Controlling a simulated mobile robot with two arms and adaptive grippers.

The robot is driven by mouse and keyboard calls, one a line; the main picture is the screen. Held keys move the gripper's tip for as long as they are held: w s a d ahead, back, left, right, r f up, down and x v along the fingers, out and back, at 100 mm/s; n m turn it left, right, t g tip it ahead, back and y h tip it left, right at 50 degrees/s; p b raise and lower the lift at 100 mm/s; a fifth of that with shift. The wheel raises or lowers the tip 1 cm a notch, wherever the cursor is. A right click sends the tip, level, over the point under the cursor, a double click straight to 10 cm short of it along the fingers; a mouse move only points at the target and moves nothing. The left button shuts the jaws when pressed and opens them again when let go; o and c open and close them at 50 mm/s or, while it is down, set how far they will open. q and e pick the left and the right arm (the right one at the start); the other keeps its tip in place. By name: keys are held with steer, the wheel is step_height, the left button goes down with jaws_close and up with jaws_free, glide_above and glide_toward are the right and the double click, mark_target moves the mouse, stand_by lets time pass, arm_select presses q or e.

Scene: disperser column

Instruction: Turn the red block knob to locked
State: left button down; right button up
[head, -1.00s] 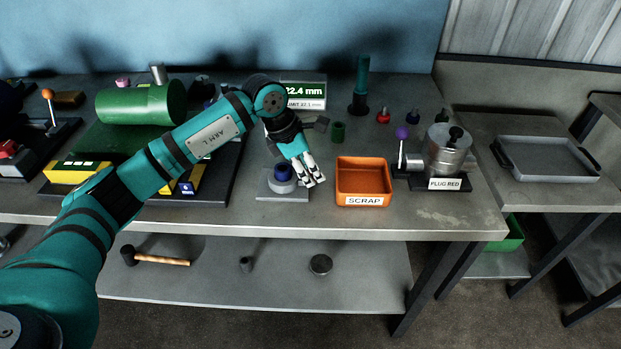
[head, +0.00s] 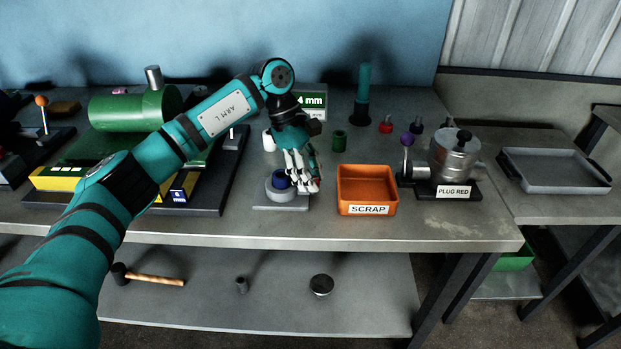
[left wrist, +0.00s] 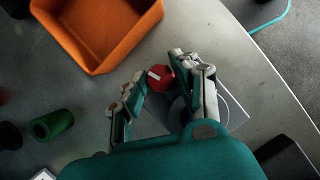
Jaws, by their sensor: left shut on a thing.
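A red angular knob-like piece (left wrist: 160,78) with a white stripe is between the fingertips of my left gripper (left wrist: 164,82) in the left wrist view. My left gripper (head: 303,186) is shut on it; in the head view the fingers largely hide it. Whether it is fixed to something below cannot be told. Beside the fingers, a grey ring (head: 288,194) with a blue top piece (head: 281,179) sits on a flat plate (head: 268,208). No "locked" mark is readable. My right gripper is not in view.
An orange SCRAP bin (head: 345,205) stands just right of my left gripper. Further right is a metal pot (head: 455,160) with a PLUG RED label. A grey tray (head: 555,185) is at the right.

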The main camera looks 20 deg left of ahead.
arm_select(q)
steer(key=shift+r+m, duration=0.1)
steer(key=shift+m, duration=0.2)
steer(key=c, duration=1)
jaws_free()
steer(key=v, duration=1.2)
steer(key=shift+w, duration=0.1)
